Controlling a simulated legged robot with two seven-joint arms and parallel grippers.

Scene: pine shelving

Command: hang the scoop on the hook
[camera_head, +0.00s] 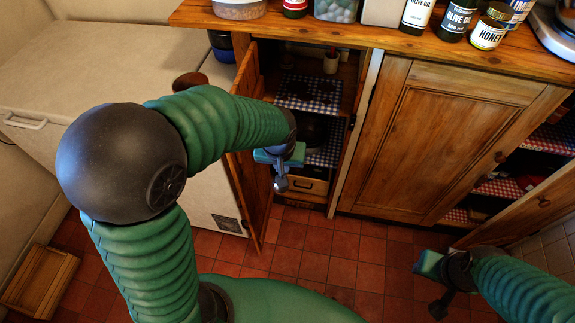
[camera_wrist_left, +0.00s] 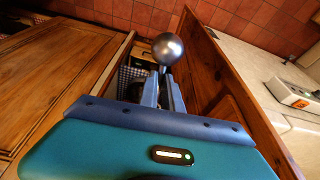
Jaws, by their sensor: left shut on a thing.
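The scoop shows as a round grey metal bowl (camera_wrist_left: 167,48) in the left wrist view, just past my left gripper's fingertips (camera_wrist_left: 164,92). The fingers are shut on it, and its handle is mostly hidden between them. In the head view my left gripper (camera_head: 279,160) is in front of the open cupboard, beside the inner side of its open door, with the dark scoop (camera_head: 281,184) below it. I cannot make out the hook in either view. My right gripper (camera_head: 432,275) is low at the right, over the floor; its fingers are too unclear to read.
The open cupboard door (camera_head: 250,190) stands close to the left of my left gripper. Inside are checked shelf liners (camera_head: 308,93) and a wooden drawer (camera_head: 307,185). Jars and bottles line the wooden counter (camera_head: 340,33). Another door (camera_head: 520,212) stands open at the right.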

